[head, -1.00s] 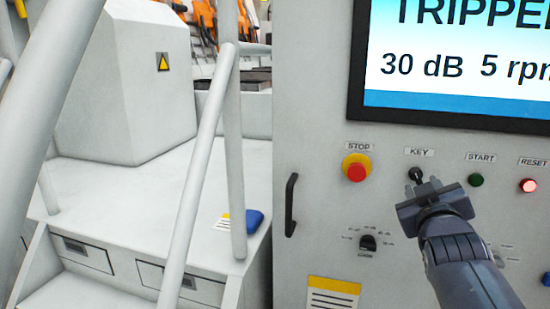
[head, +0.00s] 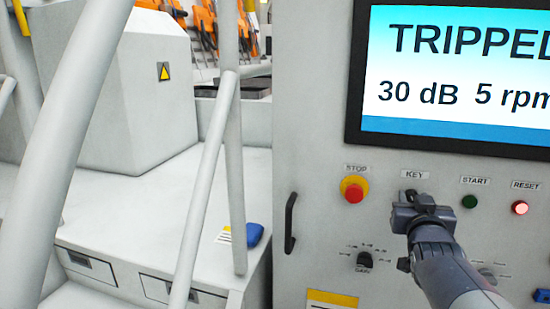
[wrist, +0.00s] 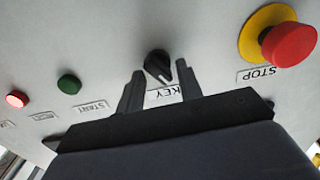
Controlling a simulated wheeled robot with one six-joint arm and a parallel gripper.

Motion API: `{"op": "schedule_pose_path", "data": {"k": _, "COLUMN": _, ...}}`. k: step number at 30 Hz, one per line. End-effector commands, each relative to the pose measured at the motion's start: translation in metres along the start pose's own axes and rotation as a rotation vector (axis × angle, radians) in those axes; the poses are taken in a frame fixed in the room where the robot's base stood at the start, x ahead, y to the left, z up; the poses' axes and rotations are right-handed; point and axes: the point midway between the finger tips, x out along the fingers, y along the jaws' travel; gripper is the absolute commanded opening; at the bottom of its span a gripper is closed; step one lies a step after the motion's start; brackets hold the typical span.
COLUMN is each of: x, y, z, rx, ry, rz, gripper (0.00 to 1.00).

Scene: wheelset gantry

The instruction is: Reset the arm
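My gripper (head: 411,198) is at the grey control panel (head: 310,145), in front of the switch labelled KEY. It is open and empty in the wrist view (wrist: 159,80), its two fingers apart. The black key switch (wrist: 158,66) shows between and just beyond the fingertips; I cannot tell whether they touch it. In the head view the gripper mostly hides this switch. The screen (head: 460,75) reads TRIPPED, 30 dB, 5 rpm. The red RESET button (head: 519,208) looks lit; it also shows in the wrist view (wrist: 17,99).
A red STOP button (head: 354,189) on a yellow collar is left of the key switch. A dark green START button (head: 470,202) is to its right. A GAIN knob (head: 367,260) and a black handle (head: 290,222) are lower left. White railings (head: 205,190) stand at left.

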Motion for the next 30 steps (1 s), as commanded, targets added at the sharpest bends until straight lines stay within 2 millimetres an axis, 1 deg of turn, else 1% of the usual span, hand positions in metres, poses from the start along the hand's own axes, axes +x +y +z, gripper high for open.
{"op": "schedule_pose_path", "data": {"k": 1, "x": 0.0, "y": 0.001, "z": -0.005, "rx": 0.033, "ry": -0.002, "rz": 0.0, "gripper": 0.35}}
{"op": "schedule_pose_path", "data": {"k": 24, "x": 0.0, "y": 0.004, "z": -0.004, "rx": 0.567, "ry": -0.003, "rz": 0.001, "gripper": 0.35}}
{"op": "schedule_pose_path", "data": {"k": 26, "x": -0.011, "y": 0.004, "z": 0.001, "rx": 0.566, "ry": 0.003, "rz": 0.0, "gripper": 0.35}}
{"op": "schedule_pose_path", "data": {"k": 30, "x": -0.028, "y": 0.004, "z": 0.001, "rx": 0.564, "ry": 0.004, "rz": 0.0, "gripper": 0.35}}
